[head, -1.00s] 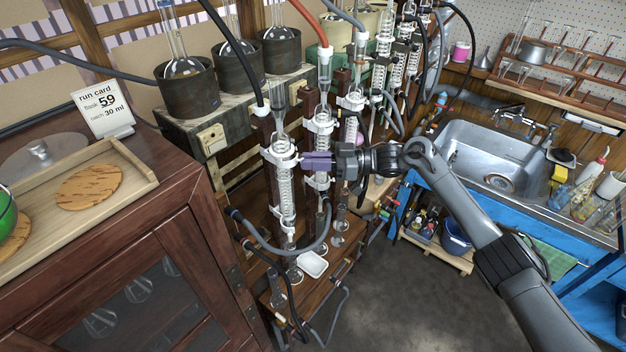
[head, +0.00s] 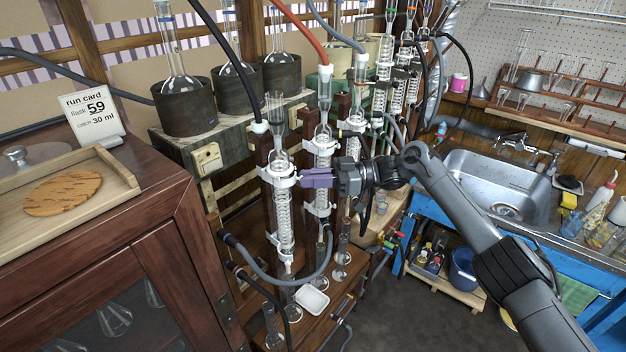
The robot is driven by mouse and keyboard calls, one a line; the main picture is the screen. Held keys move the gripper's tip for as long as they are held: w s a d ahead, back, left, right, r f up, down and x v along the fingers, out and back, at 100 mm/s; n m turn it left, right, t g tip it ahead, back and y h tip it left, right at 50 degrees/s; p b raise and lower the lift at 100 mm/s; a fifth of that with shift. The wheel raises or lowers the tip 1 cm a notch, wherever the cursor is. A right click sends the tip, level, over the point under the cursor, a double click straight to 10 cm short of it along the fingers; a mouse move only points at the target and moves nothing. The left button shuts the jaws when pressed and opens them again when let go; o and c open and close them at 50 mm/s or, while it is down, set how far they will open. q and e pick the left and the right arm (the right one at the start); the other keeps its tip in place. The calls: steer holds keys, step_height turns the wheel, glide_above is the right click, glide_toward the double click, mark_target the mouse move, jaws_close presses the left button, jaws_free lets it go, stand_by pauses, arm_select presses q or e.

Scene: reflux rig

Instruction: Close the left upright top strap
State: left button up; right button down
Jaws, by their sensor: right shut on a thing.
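The left upright condenser (head: 284,218), a glass tube with a coil inside, stands on a dark wooden post. Its white top strap (head: 277,176) wraps around the glass near the upper end. My right gripper (head: 303,178), with purple fingers, reaches in from the right. It is shut on the right side of this top strap. The small part between the fingertips is mostly hidden, and I cannot tell whether the strap is fully closed. A lower white strap (head: 286,257) sits further down the same condenser. My left gripper is not in view.
A second condenser (head: 323,150) with white straps stands close behind my right fingers. Grey hoses (head: 275,275) loop below. Flasks in dark heaters (head: 186,105) stand behind. A wooden cabinet (head: 110,240) fills the left; a sink (head: 500,185) is at right.

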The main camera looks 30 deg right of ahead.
steer(key=c, duration=1.1)
jaws_free()
steer(key=shift+a, duration=0.1)
steer(key=v, duration=1)
steer(key=shift+s+d, duration=0.15)
steer(key=shift+d, duration=0.25)
